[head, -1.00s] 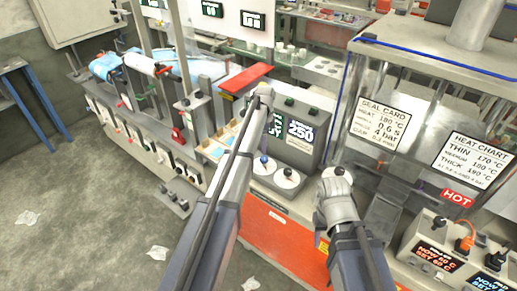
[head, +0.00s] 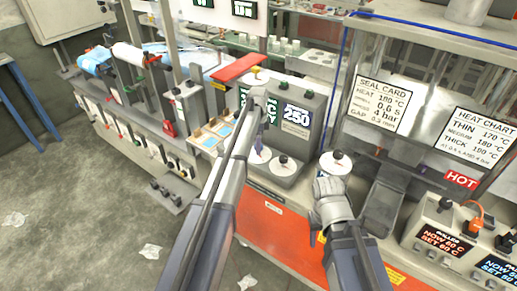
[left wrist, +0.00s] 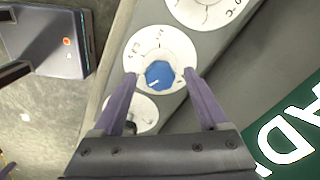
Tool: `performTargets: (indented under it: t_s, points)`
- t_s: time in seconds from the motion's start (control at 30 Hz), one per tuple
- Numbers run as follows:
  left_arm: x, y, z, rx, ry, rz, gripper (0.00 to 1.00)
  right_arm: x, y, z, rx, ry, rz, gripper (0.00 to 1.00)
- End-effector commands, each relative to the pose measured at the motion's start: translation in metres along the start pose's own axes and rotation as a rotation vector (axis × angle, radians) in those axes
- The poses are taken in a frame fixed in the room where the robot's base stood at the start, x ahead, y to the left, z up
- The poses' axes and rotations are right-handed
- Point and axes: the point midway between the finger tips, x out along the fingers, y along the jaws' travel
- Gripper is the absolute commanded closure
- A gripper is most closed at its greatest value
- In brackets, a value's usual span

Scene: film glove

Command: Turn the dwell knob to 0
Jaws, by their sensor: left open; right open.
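Other white dials with dark knobs lie close by, one at the control box's front (head: 285,165). A green display (left wrist: 300,130) shows at the right of the left wrist view. Clear machine covers with a seal card (head: 378,105) stand to the right.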

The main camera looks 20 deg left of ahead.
Motion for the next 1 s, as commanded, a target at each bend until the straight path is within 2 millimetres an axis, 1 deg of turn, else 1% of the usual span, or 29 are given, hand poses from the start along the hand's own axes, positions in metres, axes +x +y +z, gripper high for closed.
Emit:
performTargets:
  t_s: [0.23, 0.27, 0.9, 0.93, 1.0]
  points:
    - [0.0005, 0.0000, 0.0000, 0.000, 0.000, 0.000, 0.24, 0.0005, -0.0001, 0.0000, 0.000, 0.000, 0.000, 0.50]
    - [0.0005, 0.0000, 0.0000, 0.000, 0.000, 0.000, 0.25, 0.0005, -0.0001, 0.0000, 0.000, 0.000, 0.000, 0.50]
    - [0.0006, 0.0000, 0.0000, 0.000, 0.000, 0.000, 0.97, 0.0006, -0.0001, 0.0000, 0.000, 0.000, 0.000, 0.50]
    - [0.0006, 0.0000, 0.0000, 0.000, 0.000, 0.000, 1.00, 0.0006, -0.0001, 0.0000, 0.000, 0.000, 0.000, 0.50]
    - [0.0006, 0.0000, 0.0000, 0.000, 0.000, 0.000, 1.00, 0.0006, -0.0001, 0.0000, 0.000, 0.000, 0.000, 0.50]
